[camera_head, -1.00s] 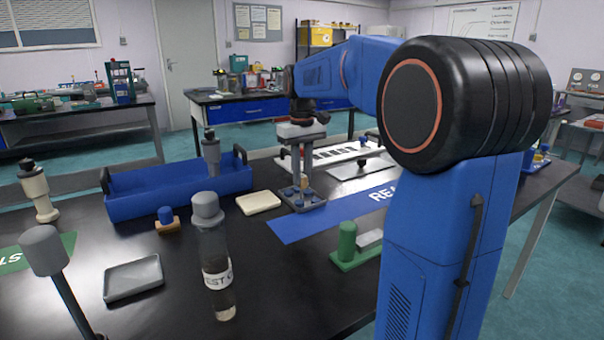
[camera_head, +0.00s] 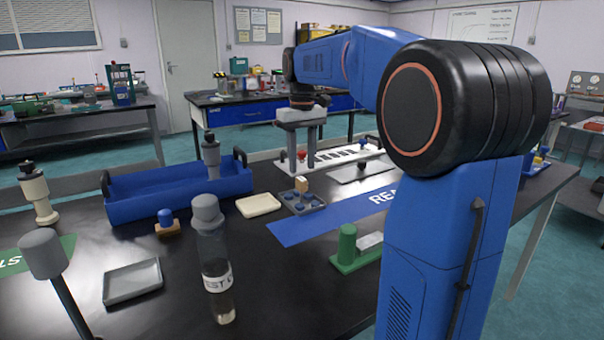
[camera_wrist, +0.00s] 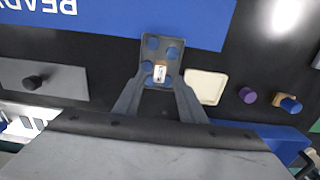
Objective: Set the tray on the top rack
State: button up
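A small grey tray (camera_head: 318,206) with several round blue wells lies on the black table, beside the corner of the blue READY mat (camera_head: 345,213). A small tan block with a pale label (camera_head: 301,184) stands on it. The tray (camera_wrist: 173,50) and block (camera_wrist: 160,72) also show in the wrist view. My gripper (camera_head: 302,167) is open and empty above the tray, its fingers apart and pointing down. In the wrist view my gripper (camera_wrist: 160,82) has its fingers spread on either side of the tray's near end. I cannot tell which thing is the top rack.
A blue open carrier (camera_head: 150,205) stands to the left, with a cream dish (camera_head: 258,205) between. A clear bottle (camera_head: 214,262) stands in front. A white slotted board (camera_head: 335,156) lies behind, and a green stand (camera_head: 347,250) is at right.

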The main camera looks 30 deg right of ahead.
notch_tip(320, 180, up, 7)
jog(key=shift+f, duration=0.2)
jog(key=o, duration=0.3)
jog(key=shift+r, duration=0.2)
jog(key=shift+o, duration=0.2)
jog(key=m+h, duration=1.5)
jog(key=m, duration=0.3)
send_near(298, 181)
jog(key=shift+t, duration=0.3)
jog(key=x, duration=0.6)
jog(key=shift+f, duration=0.4)
jog(key=shift+r+x, duration=0.15)
jog(key=shift+x, duration=1.15)
jog(key=shift+r+x, duration=0.15)
jog(key=shift+x, duration=1.15)
jog(key=shift+s, duration=0.1)
grip_shut()
